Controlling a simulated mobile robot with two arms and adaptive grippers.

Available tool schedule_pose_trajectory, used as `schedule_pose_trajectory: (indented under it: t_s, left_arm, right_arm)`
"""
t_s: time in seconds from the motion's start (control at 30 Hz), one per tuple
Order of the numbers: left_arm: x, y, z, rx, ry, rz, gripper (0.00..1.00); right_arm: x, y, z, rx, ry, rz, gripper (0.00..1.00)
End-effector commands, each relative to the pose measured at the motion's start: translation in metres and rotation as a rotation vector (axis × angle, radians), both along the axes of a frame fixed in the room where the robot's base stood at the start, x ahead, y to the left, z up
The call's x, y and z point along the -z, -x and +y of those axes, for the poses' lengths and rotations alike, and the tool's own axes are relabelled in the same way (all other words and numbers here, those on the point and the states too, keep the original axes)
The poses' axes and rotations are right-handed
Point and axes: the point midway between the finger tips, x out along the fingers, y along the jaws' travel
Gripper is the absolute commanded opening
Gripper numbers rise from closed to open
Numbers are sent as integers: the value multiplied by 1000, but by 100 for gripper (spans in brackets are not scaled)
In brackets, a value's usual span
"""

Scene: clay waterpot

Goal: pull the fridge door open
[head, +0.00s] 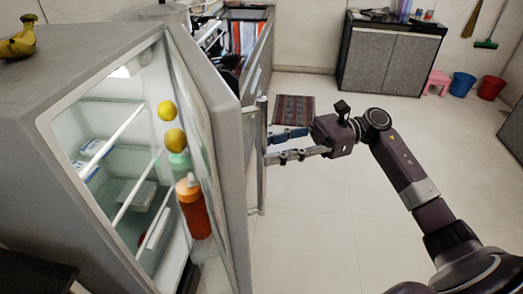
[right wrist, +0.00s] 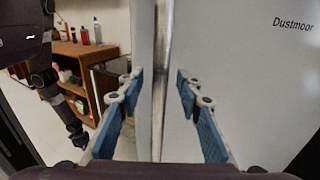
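The grey fridge (head: 60,85) stands at the left of the head view. Its door (head: 232,150) is partly open and shows the lit inside. A vertical metal handle (head: 262,190) runs along the door's outer face; it also shows in the right wrist view (right wrist: 158,80). My right gripper (head: 268,146) is at the handle with its fingers on either side of it. In the right wrist view the fingers are apart, with gaps to the bar. A dark arm of mine shows at the left of the right wrist view; its gripper is too small to read.
Inside the fridge are an orange bottle (head: 193,207), yellow fruits (head: 175,138) and boxes. Bananas (head: 18,42) lie on top. A grey cabinet (head: 388,60), a pink stool (head: 437,83) and buckets (head: 462,84) stand at the back. The floor right of the door is clear.

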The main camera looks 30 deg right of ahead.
Motion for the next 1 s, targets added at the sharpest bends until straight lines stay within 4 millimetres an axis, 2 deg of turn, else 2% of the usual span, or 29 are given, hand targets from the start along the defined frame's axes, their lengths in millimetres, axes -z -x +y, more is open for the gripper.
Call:
schedule_pose_trajectory:
  t_s: [0.03, 0.2, 0.4, 0.6, 0.83, 1.0]
  left_arm:
    - [0, 0, -1, 0, 0, -1, 0]
    - [0, -1, -1, 0, 1, -1, 0]
    - [0, -1, -1, -1, 1, -1, 0]
    - [0, -1, -1, 0, 1, -1, 0]
    - [0, -1, -1, 0, 1, -1, 0]
    - [0, -1, -1, 0, 1, -1, 0]
  right_arm:
    - [1, 0, -12, 4, 2, 3, 33]
    - [0, 6, -49, 4, 1, 3, 33]
    - [0, 10, -81, 2, 1, 1, 33]
    - [0, 13, -92, -1, 0, 0, 33]
    - [0, 13, -92, -1, 0, 0, 33]
    - [0, 13, -92, -1, 0, 0, 14]
